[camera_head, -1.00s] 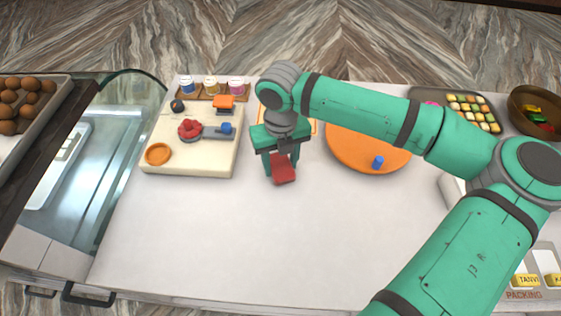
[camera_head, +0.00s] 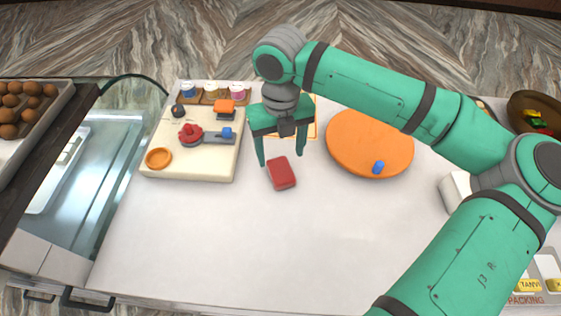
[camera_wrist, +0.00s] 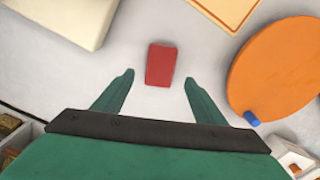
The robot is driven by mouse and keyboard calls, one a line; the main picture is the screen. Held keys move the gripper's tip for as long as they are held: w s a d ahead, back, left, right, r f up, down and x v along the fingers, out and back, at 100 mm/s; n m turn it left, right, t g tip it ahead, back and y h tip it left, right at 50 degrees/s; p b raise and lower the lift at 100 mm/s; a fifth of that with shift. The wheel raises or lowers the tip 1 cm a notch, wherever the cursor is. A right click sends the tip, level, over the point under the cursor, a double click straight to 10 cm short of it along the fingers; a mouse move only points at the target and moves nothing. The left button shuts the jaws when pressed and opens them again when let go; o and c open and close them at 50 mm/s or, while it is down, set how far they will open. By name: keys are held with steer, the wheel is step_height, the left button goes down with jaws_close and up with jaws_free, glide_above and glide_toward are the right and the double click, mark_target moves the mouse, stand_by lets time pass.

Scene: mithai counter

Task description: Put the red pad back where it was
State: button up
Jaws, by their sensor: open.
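The red pad (camera_head: 281,173) lies flat on the white counter, between the cream board and the orange disc. It also shows in the wrist view (camera_wrist: 160,65), ahead of the fingertips and between their lines. My gripper (camera_head: 282,160) is open and empty above the counter, just behind the pad in the head view. In the wrist view my gripper (camera_wrist: 158,80) has its two fingers spread wide, with a clear gap to the pad. Nothing hides the pad.
The cream board (camera_head: 205,168) at left holds an orange dish (camera_head: 158,158), red items and small blocks. The orange disc (camera_head: 370,150) at right bears a blue piece (camera_head: 378,167). An orange-edged tray (camera_wrist: 228,8) is partly behind my gripper.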

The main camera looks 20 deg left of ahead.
steer(key=shift+r, duration=2.25)
